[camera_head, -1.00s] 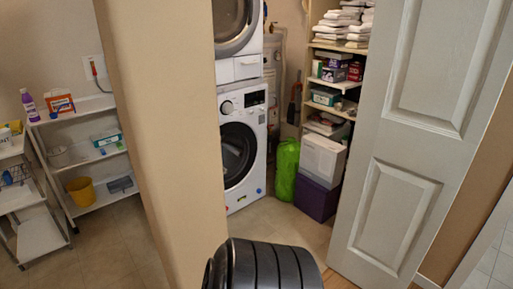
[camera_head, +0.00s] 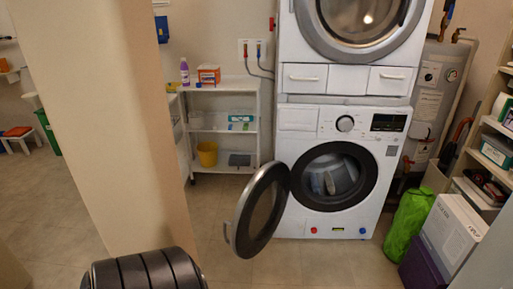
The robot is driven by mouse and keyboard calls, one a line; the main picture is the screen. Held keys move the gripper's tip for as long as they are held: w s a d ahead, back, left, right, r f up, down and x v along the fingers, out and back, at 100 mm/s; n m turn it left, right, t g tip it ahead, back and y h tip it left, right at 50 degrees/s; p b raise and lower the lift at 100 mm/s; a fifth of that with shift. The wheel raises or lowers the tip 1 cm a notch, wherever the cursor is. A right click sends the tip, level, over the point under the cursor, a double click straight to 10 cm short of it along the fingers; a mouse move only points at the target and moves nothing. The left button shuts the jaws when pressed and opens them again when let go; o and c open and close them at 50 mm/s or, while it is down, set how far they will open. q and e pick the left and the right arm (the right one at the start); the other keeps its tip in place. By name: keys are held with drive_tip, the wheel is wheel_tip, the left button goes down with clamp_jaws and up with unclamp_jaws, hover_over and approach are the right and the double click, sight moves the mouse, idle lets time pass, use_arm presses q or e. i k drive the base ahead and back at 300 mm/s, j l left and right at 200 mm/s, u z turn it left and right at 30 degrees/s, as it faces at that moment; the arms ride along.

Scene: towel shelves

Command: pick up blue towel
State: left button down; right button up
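A front-loading washer (camera_head: 297,196) stands near the middle, with its round door (camera_head: 258,208) swung open to the left. Bluish-grey cloth (camera_head: 330,180) shows inside the drum; I cannot tell whether it is the blue towel. A small dark blue thing (camera_head: 161,29) is on the wall at the upper left, too small to identify. No clearly recognisable blue towel is in view. Neither of my grippers is in view.
A beige wall end (camera_head: 110,120) stands close at the left. A white shelf unit (camera_head: 221,147) is left of the washer. A green bag (camera_head: 408,222) and a white box (camera_head: 453,229) stand on the right. Floor before the washer is clear.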

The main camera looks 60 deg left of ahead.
sight(316, 188)
drive_tip(key=i+j+u, duration=0.3)
drive_tip(key=i+u, duration=0.15)
drive_tip(key=i, duration=0.15)
drive_tip(key=i+j+u, duration=0.15)
drive_tip(key=i+u, duration=0.35)
drive_tip(key=i+l+u, duration=0.2)
drive_tip(key=i+u, duration=0.25)
drive_tip(key=i, duration=0.25)
drive_tip(key=i+l+u, duration=0.2)
drive_tip(key=i, duration=0.2)
drive_tip(key=i+l+u, duration=0.25)
drive_tip(key=i+l, duration=0.05)
drive_tip(key=i, duration=0.05)
